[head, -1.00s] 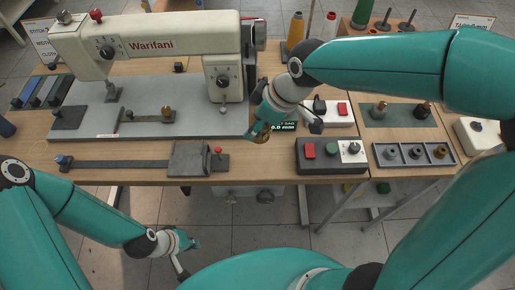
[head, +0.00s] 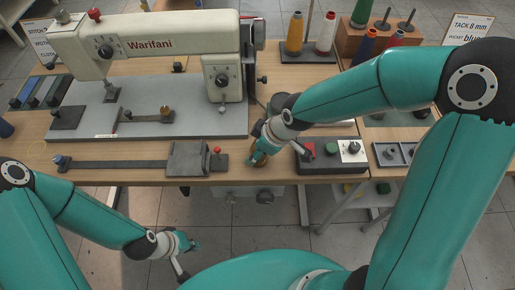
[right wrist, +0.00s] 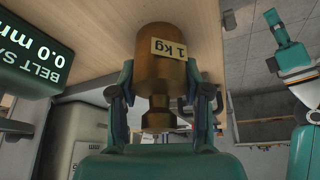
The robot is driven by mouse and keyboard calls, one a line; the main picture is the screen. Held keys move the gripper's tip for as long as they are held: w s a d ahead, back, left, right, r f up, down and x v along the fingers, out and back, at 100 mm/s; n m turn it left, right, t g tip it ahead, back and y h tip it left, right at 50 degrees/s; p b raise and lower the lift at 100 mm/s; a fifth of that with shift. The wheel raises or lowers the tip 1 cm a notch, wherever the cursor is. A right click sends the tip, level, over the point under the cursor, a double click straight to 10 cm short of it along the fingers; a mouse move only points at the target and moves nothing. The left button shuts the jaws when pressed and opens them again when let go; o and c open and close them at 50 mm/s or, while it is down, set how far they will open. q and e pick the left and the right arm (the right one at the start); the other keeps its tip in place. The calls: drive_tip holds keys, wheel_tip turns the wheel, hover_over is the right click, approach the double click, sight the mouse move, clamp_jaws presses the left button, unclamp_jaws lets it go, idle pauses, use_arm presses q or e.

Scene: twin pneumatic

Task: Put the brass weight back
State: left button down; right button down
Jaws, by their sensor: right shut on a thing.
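The brass weight (right wrist: 162,60) carries a "1 kg" label and fills the right wrist view's upper middle. My right gripper (right wrist: 165,105) is shut on its narrow neck, one finger on each side. In the head view my right gripper (head: 259,152) is by the table's front edge, left of the button box, and only a bit of the weight shows below the fingers. I cannot tell whether the weight touches the table. My left gripper (head: 192,258) is open and empty, low in front of the table.
A sewing machine (head: 165,45) stands on a grey plate (head: 205,118) at the left. A grey block (head: 188,158) lies left of my right gripper. The button box (head: 330,153) and a compartment tray (head: 388,154) are to the right. My right arm hides part of the table's right side.

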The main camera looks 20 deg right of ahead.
drive_tip(key=c, duration=0.5)
unclamp_jaws()
drive_tip(key=shift+r, duration=0.1)
drive_tip(key=v, duration=1.2)
drive_tip(key=shift+p, duration=0.3)
